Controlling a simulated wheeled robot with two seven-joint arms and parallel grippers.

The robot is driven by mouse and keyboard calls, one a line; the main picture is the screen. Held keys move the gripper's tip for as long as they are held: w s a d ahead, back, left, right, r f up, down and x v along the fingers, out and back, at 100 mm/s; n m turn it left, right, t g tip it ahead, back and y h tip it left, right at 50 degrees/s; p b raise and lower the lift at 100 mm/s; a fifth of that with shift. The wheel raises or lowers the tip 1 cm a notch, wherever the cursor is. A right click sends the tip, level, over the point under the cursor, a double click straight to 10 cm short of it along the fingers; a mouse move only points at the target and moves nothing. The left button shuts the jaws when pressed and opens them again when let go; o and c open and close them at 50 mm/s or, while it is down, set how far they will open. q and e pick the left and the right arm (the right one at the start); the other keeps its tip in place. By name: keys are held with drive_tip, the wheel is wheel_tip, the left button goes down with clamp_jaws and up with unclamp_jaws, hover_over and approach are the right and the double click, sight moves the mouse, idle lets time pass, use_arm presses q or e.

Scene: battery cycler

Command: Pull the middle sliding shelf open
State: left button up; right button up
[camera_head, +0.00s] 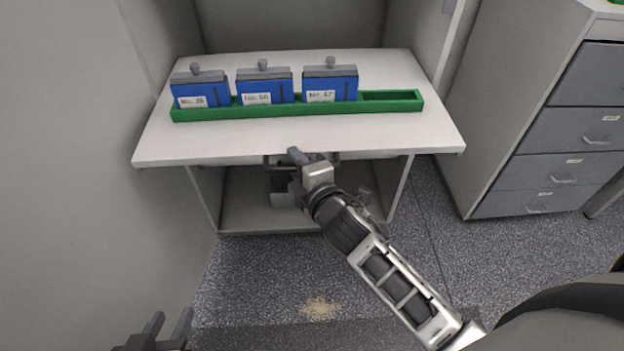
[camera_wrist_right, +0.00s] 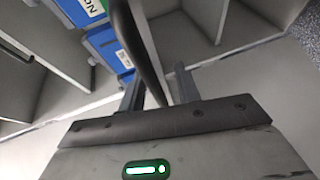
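The sliding shelf (camera_head: 300,135) is a pale board standing out in front of the cabinet in the head view. A dark bar handle (camera_head: 274,163) sits under its front edge and crosses the right wrist view (camera_wrist_right: 145,50). My right gripper (camera_head: 299,156) is at this handle. In the wrist view its two fingers stand apart on either side of the bar, with a gap visible on the right side. Part of the handle is hidden behind the gripper. My left gripper (camera_head: 168,326) is open and empty at the bottom left, away from the shelf.
A green rack (camera_head: 390,106) on the shelf holds three upright blue boxes (camera_head: 265,87); its right end is empty. A lower compartment (camera_head: 250,212) lies beneath. A grey drawer cabinet (camera_head: 550,130) stands at the right.

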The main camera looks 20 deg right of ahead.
drive_tip(key=v, duration=1.5)
drive_tip(key=shift+s, duration=0.2)
use_arm(q)
drive_tip(key=r+p, duration=0.1)
drive_tip(key=p, duration=0.2)
drive_tip(key=shift+a+r+p, duration=0.2)
drive_tip(key=shift+p, duration=0.15)
use_arm(e)
drive_tip(key=s+a+f+m+g+y, duration=0.2)
drive_tip(key=s+f+m+g, duration=0.2)
drive_tip(key=m, duration=1.2)
wheel_tip(320, 180, down, 3)
drive_tip(key=shift+s+a+r+g, duration=0.15)
drive_tip(key=shift+s+a+g, duration=0.2)
drive_tip(key=shift+g, duration=0.25)
use_arm(q)
drive_tip(key=shift+s+g, duration=0.15)
drive_tip(key=shift+g, duration=0.15)
